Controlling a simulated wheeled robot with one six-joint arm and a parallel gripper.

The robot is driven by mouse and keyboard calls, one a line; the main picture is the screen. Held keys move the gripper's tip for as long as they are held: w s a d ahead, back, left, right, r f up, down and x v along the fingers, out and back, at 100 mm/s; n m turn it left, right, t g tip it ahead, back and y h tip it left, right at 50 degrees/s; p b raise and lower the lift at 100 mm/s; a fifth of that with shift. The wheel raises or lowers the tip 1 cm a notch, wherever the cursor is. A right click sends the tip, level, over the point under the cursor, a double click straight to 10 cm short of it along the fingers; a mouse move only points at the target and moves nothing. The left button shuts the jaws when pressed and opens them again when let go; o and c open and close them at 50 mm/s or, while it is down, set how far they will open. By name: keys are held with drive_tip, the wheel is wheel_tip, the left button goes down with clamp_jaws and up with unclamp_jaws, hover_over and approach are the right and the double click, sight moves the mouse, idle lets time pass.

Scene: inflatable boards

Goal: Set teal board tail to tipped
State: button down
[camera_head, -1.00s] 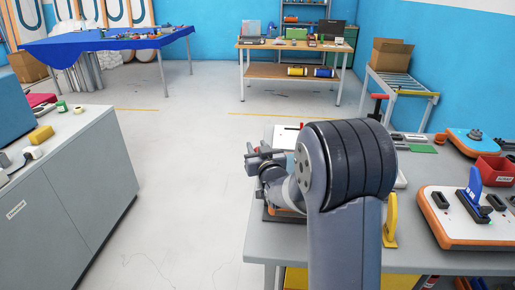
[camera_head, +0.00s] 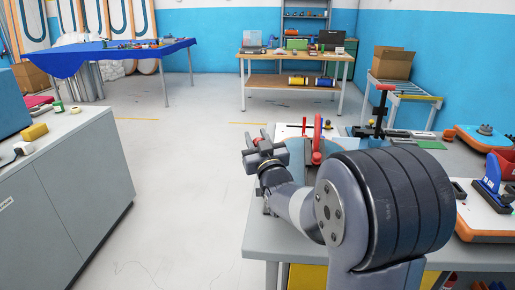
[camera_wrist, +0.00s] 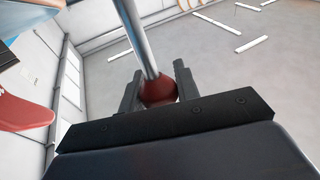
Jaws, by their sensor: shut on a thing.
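My gripper (camera_wrist: 157,84) is shut on a round red knob (camera_wrist: 158,92) at the end of a metal rod (camera_wrist: 138,40). In the head view my gripper (camera_head: 259,146) reaches past the left edge of the grey table, with a bit of red between its fingers. A board with a teal-blue top (camera_head: 305,152) lies behind my arm and is largely hidden by it. A red fin (camera_head: 317,140) stands upright on or beside that board. A red fin (camera_wrist: 25,112) also shows at the left of the wrist view. The rod's far end and the board's tail are out of clear sight.
The grey table (camera_head: 262,240) holds a white and orange board with a blue fin (camera_head: 490,180) at the right. A dark clamp-like post with a red top (camera_head: 381,105) stands behind my arm. A grey cabinet (camera_head: 75,180) is at the left. The floor between is clear.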

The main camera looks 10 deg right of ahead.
drive_tip(key=shift+s+a+f+n+t+b, duration=0.15)
drive_tip(key=shift+s+f+t+b, duration=0.2)
drive_tip(key=shift+b, duration=0.9)
drive_tip(key=shift+s+a+f+n+t+b, duration=0.15)
drive_tip(key=shift+s+b, duration=0.3)
drive_tip(key=shift+b, duration=0.75)
drive_tip(key=shift+s+r+y+b, duration=0.2)
drive_tip(key=shift+y+b, duration=0.1)
drive_tip(key=shift+b, duration=0.15)
drive_tip(key=c, duration=1.1)
unclamp_jaws()
drive_tip(key=shift+s, duration=0.1)
drive_tip(key=b+v, duration=0.1)
drive_tip(key=v, duration=0.9)
drive_tip(key=shift+s+f, duration=0.25)
drive_tip(key=shift+f, duration=0.05)
